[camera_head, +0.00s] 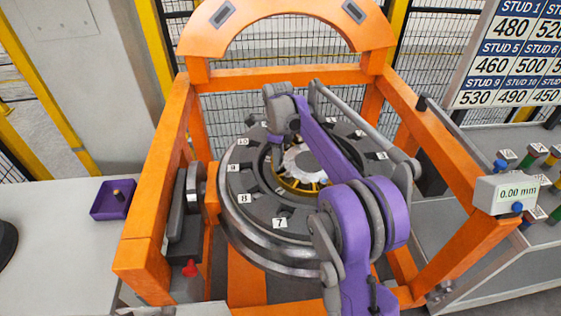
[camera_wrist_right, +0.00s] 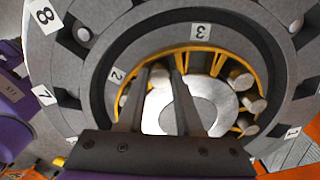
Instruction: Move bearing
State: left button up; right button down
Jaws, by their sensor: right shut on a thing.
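The bearing shows in the head view as a yellow cage (camera_head: 292,186) around a bright silver centre, inside the dark numbered ring (camera_head: 247,205) of the gantry. In the wrist view the yellow cage (camera_wrist_right: 235,62) holds several silver rollers. My right gripper (camera_wrist_right: 164,70) reaches over the silver middle, its two dark fingers close together with tips at the cage's upper edge. It is shut on the bearing, though the contact is hard to see. In the head view my right arm crosses the ring and hides part of it. My left gripper is not in view.
An orange gantry frame (camera_head: 158,190) surrounds the ring, with an arch (camera_head: 285,22) behind it. A purple tray (camera_head: 101,212) with a small part stands on the left table (camera_head: 60,270). A gauge (camera_head: 507,194) reading 0.00 mm and coloured tools stand at the right.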

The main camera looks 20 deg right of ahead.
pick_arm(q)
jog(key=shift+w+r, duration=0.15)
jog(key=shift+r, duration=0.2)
pick_arm(e)
jog(key=shift+w+d+r+m, duration=0.1)
jog(key=shift+w+d+m, duration=0.1)
jog(key=shift+w+m, duration=0.7)
jog(key=c, duration=0.6)
grip_release()
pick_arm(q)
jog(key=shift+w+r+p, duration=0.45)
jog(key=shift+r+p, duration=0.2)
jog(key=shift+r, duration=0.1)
pick_arm(e)
notch_tip(320, 180, up, 11)
jog(key=shift+f, duration=0.15)
